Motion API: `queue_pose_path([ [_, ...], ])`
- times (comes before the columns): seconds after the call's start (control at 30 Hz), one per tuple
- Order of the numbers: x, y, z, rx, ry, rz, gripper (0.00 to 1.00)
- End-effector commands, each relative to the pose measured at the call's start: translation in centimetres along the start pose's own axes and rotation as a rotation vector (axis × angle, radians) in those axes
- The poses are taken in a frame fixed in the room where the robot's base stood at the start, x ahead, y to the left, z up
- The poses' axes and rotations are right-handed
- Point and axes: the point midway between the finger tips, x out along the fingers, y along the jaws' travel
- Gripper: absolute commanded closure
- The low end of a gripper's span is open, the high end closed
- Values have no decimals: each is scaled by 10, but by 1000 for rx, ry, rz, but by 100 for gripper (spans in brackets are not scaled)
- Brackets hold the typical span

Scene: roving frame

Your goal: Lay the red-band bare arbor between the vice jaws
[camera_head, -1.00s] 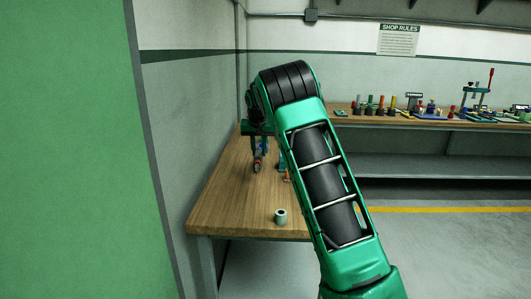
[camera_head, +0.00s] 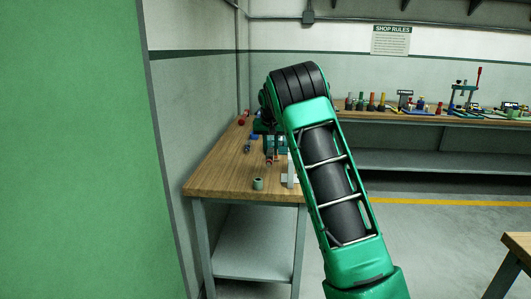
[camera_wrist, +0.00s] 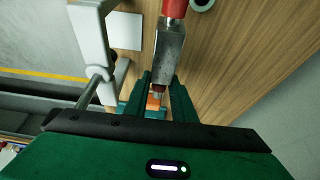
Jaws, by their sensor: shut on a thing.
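My gripper (camera_wrist: 160,84) is shut on the red-band bare arbor (camera_wrist: 169,48), a grey metal piece with a red band near the top edge of the wrist view. In the head view the arbor's red part (camera_head: 268,161) shows small, below my gripper, over the left bench. My arm hides part of that area. A teal fixture (camera_wrist: 126,109), possibly the vice, is partly seen beyond the fingers in the wrist view, with an orange piece (camera_wrist: 153,103) beside it. Its jaws cannot be made out, nor whether the arbor touches it.
A white upright stand (camera_wrist: 92,42) is close left of the arbor in the wrist view. A grey-green hollow cylinder (camera_head: 258,184) stands near the front edge of the wooden bench (camera_head: 222,184). Small red and blue items lie at the back. A wall closes the left side.

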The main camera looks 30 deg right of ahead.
Motion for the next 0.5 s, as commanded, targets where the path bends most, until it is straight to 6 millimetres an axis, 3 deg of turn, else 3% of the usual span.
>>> queue_pose_path([
  [0.1, -1, 2, -1, 2, 1, 0, 100],
  [0.5, -2, -20, 52, -88, -1, -38, 100],
])
